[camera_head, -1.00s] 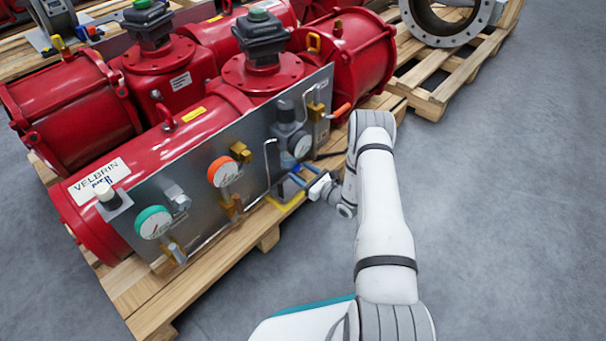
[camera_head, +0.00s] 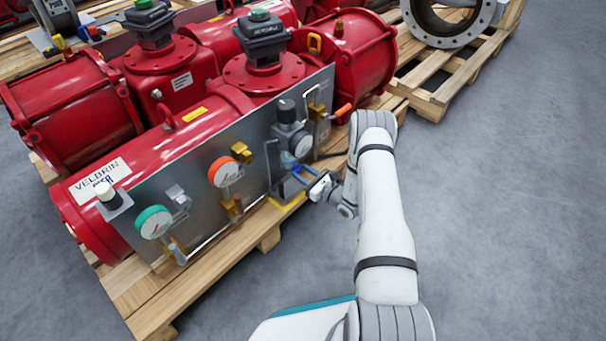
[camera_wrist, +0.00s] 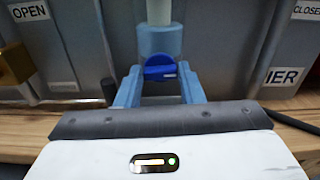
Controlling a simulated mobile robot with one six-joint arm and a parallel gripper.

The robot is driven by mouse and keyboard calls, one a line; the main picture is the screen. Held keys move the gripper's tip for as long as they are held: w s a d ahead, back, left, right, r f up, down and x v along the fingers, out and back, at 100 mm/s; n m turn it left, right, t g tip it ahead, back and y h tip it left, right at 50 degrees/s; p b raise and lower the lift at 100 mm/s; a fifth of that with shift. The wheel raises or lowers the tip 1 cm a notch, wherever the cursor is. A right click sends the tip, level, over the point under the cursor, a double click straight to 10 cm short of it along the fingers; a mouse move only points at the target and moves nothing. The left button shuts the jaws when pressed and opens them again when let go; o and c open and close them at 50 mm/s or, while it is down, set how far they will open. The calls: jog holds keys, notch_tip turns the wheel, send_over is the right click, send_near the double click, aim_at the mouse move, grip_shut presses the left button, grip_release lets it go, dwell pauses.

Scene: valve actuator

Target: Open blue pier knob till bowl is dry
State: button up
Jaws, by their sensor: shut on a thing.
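The blue knob (camera_wrist: 160,73) sits under a bowl (camera_wrist: 160,42) in the wrist view. The bowl is pale at the top and blue-grey lower down; whether that is liquid I cannot tell. My gripper (camera_wrist: 160,88) comes from below, with one blue-grey finger on each side of the knob, and is shut on it. In the head view my gripper (camera_head: 298,175) is at the lower right of the grey panel (camera_head: 200,165), beneath the white-faced gauge (camera_head: 301,146). The knob is too small to make out clearly there.
An orange-rimmed gauge (camera_head: 223,172) and a green-rimmed gauge (camera_head: 153,222) are on the panel to the left. Brass fittings (camera_head: 243,152) stick out nearby. A yellow-edged piece (camera_head: 286,204) lies on the wooden pallet (camera_head: 205,270) below. The floor at right is clear.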

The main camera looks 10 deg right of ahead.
jog(key=shift+s+a+f+n+b, duration=0.1)
jog(key=shift+n+b, duration=0.4)
jog(key=shift+n, duration=2.25)
jog(key=shift+s+a+f+n+b, duration=0.15)
jog(key=shift+n+b, duration=0.35)
jog(key=shift+n, duration=2.2)
jog(key=shift+w+a+n+b, duration=0.1)
jog(key=shift+n+b, duration=0.4)
jog(key=shift+n, duration=2.25)
jog(key=o, duration=0.6)
jog(key=shift+c, duration=0.2)
jog(key=o, duration=0.4)
jog(key=shift+d+r, duration=0.1)
jog(key=shift+d, duration=0.05)
jog(key=shift+d, duration=0.1)
